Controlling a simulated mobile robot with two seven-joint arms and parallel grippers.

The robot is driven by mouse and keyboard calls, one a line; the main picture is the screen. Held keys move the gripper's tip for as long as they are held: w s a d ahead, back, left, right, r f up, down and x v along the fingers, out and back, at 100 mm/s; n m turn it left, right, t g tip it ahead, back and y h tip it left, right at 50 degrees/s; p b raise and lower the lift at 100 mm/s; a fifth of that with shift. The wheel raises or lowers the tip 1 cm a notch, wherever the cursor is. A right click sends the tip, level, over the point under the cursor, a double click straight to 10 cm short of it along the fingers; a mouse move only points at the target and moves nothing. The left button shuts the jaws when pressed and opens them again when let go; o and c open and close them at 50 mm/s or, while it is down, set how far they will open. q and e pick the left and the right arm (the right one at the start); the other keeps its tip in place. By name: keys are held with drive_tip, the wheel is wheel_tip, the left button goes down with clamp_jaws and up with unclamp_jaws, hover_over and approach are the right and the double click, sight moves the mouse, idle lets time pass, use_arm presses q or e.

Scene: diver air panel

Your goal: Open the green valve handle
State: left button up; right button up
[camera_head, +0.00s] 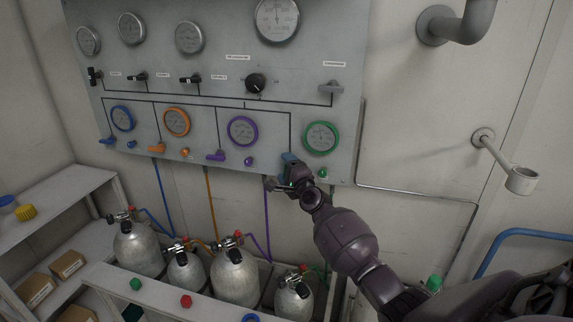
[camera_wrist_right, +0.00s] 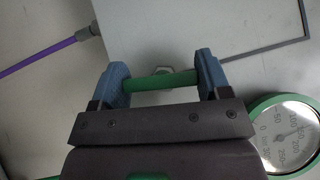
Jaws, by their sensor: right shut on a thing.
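The green valve handle (camera_wrist_right: 162,81) shows in the wrist view as a short green bar with a metal nut behind its middle. My right gripper (camera_wrist_right: 162,78) has its two blue fingertips against the two ends of this bar and is shut on it. In the head view my right gripper (camera_head: 289,165) is at the lower edge of the grey panel (camera_head: 215,92), left of and below the green-rimmed gauge (camera_head: 320,137). There the gripper largely hides the handle. My left gripper is not in view.
Orange (camera_head: 157,148) and purple (camera_head: 215,156) valve handles sit left along the panel's lower edge. Several grey cylinders (camera_head: 236,277) stand in a rack below. A cup-like wall holder (camera_head: 519,181) sticks out at right. A shelf (camera_head: 55,197) stands at left.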

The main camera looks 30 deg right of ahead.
drive_tip(key=shift+f, duration=0.1)
idle(0.3)
drive_tip(key=o, duration=0.9)
drive_tip(key=s, duration=0.7)
drive_tip(key=s+a+f, duration=0.1)
drive_tip(key=s, duration=0.2)
drive_tip(key=shift+s+p, duration=0.35)
drive_tip(key=shift+p, duration=0.05)
drive_tip(key=shift+n, duration=0.3)
